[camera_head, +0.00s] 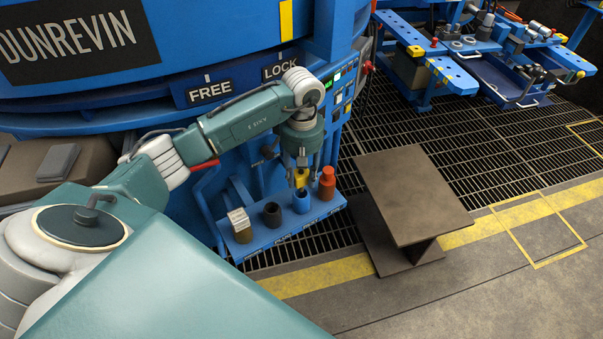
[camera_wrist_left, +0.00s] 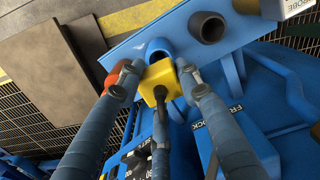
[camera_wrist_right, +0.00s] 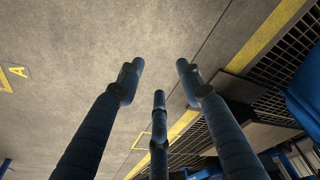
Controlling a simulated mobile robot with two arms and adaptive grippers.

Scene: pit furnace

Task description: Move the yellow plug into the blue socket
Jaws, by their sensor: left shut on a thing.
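My left gripper (camera_head: 301,160) is shut on the yellow plug (camera_head: 299,176), just above the blue socket (camera_head: 302,203) on a blue shelf. In the left wrist view, the yellow plug (camera_wrist_left: 157,80) sits between the fingers of my left gripper (camera_wrist_left: 160,80). There, the open mouth of the blue socket (camera_wrist_left: 160,46) shows just beyond the plug, so the plug appears outside it. Whether they touch is unclear. My right gripper (camera_wrist_right: 160,82) shows only in its wrist view, with its fingers apart and empty over the floor.
A red plug or socket (camera_head: 327,183) stands close right of the blue socket. A black socket (camera_head: 272,214) and a pale probe block (camera_head: 240,224) are to its left. A brown stand (camera_head: 413,195) is at the right. The blue furnace body (camera_head: 230,60) rises behind.

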